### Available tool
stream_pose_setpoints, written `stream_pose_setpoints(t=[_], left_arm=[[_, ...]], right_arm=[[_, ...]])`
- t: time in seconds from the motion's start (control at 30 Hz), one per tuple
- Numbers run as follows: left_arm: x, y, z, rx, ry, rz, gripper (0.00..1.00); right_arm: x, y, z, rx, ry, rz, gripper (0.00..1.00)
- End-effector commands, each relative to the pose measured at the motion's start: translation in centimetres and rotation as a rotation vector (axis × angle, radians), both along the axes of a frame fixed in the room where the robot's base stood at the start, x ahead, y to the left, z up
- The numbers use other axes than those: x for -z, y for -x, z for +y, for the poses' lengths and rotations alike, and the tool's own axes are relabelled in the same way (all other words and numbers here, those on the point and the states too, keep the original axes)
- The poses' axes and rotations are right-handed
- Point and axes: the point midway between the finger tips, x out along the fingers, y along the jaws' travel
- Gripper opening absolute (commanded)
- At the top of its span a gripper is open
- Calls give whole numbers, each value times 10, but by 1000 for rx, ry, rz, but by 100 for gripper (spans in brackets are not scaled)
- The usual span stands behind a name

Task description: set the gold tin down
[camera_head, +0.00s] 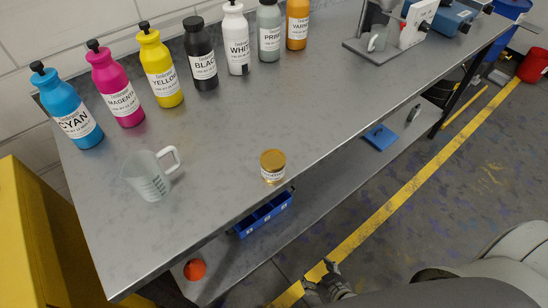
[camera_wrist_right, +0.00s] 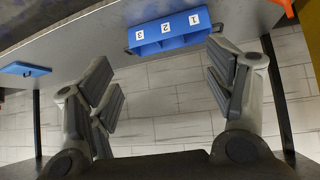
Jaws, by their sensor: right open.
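The gold tin (camera_head: 272,160) stands upright on the grey metal workbench (camera_head: 225,175), close to its front edge, with a white label on its side. Nothing touches it. My right gripper (camera_head: 319,274) is low in the head view, out in front of the bench and well apart from the tin. In the right wrist view its fingers (camera_wrist_right: 165,82) are spread wide with nothing between them. The tin is not in the wrist view. My left gripper is in neither view.
A clear measuring jug (camera_head: 147,178) stands left of the tin. Several ink bottles, from cyan (camera_head: 68,108) to varnish (camera_head: 297,22), line the back. A blue numbered bin (camera_head: 263,215) sits on the lower shelf, also in the wrist view (camera_wrist_right: 168,32). Bench around the tin is clear.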

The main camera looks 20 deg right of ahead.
Motion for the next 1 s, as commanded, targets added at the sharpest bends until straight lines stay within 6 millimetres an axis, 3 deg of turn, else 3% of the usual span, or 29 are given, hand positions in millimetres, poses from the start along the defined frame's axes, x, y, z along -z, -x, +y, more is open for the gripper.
stream_pose_setpoints(t=[0.03, 0.23, 0.4, 0.5, 0.6, 0.7, 1.0], left_arm=[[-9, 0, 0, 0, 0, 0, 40], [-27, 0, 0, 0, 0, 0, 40], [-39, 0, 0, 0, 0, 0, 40], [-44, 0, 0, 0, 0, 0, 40], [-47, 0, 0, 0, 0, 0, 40], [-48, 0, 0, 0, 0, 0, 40], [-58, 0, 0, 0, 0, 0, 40]], right_arm=[[-38, -15, 2, -7, -16, -74, 76], [-172, -60, 18, -51, -93, -351, 76], [-288, -75, 35, -106, -160, -560, 76], [-340, -77, 43, -138, -190, -651, 76], [-374, -76, 49, -159, -212, -708, 76], [-391, -76, 52, -171, -221, -738, 76], [-397, -108, 64, -174, -223, -749, 76]])
